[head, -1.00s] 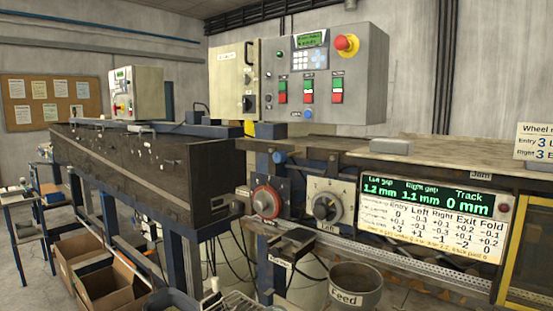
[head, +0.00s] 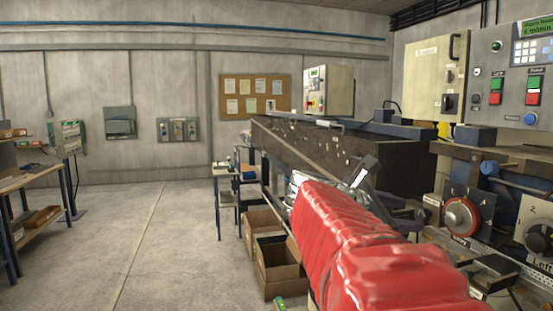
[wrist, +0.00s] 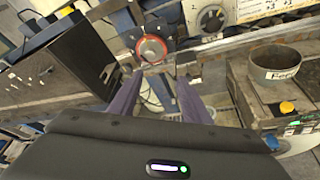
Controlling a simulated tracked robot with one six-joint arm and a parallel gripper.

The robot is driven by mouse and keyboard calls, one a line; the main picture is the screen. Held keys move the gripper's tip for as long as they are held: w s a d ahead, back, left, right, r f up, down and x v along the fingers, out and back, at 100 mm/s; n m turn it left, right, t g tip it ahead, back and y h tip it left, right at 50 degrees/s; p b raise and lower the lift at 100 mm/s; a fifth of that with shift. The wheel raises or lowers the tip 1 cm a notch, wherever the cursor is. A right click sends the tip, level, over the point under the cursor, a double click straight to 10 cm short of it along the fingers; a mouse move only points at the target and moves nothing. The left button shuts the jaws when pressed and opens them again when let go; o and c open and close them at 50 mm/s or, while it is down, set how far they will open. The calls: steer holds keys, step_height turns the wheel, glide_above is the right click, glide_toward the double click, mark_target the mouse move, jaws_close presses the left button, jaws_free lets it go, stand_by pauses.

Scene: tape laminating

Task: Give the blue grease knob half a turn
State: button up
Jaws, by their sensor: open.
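A small blue round knob (head: 489,167) shows in the head view on the machine frame, above the red-rimmed dial (head: 462,217). I cannot tell for sure that it is the grease knob. In the wrist view the red-rimmed dial (wrist: 152,48) lies beyond my fingertips, and a small blue piece (wrist: 271,140) shows at the right, partly hidden by my gripper body. My gripper (wrist: 158,90) is open, with two dark purple fingers apart and nothing between them. In the head view my red-covered arm reaches toward the machine and hides part of it.
The long dark machine trough (head: 325,150) runs along the middle. Cardboard boxes (head: 277,265) stand on the floor beneath it. A round feed cup (wrist: 278,64) and a yellow knob (wrist: 287,107) are at the right in the wrist view. The floor at left is open.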

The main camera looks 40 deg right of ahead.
mark_target(485, 166)
steer(key=s+d+r+n+g+h, duration=0.2)
steer(key=s+d+r+g, duration=0.2)
steer(key=d+r, duration=0.3)
step_height(485, 166, up, 2)
steer(key=shift+s+h, duration=0.3)
steer(key=x, duration=1.3)
steer(key=shift+s+d, duration=0.15)
steer(key=shift+d, duration=0.15)
steer(key=c, duration=1)
steer(key=shift+a, duration=0.2)
steer(key=shift+c, duration=0.2)
steer(key=shift+d, duration=0.15)
